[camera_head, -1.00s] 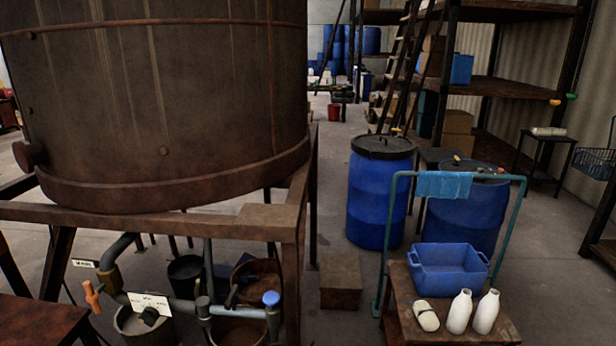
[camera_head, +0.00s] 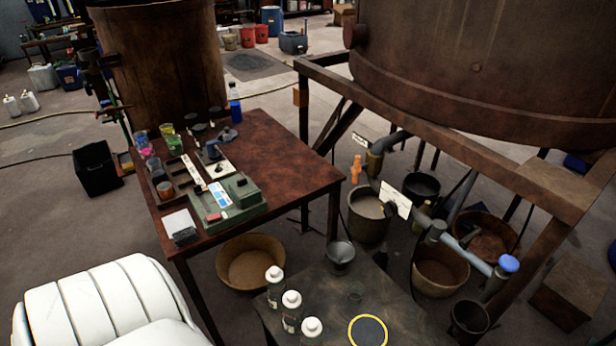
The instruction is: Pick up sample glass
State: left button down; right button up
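I cannot single out the sample glass for certain. Neither of my grippers is in view.
The brown table (camera_head: 275,150) also holds a green device (camera_head: 228,204) and a small scale (camera_head: 180,225). White-capped bottles (camera_head: 291,312) and a yellow-ringed dark disc (camera_head: 367,331) are on the low table (camera_head: 400,305). Pipes, buckets and the vat frame (camera_head: 430,100) stand at right.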

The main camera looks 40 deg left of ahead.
aim_at(356, 287)
jog(key=l+u, duration=0.1)
jog(key=u, duration=0.8)
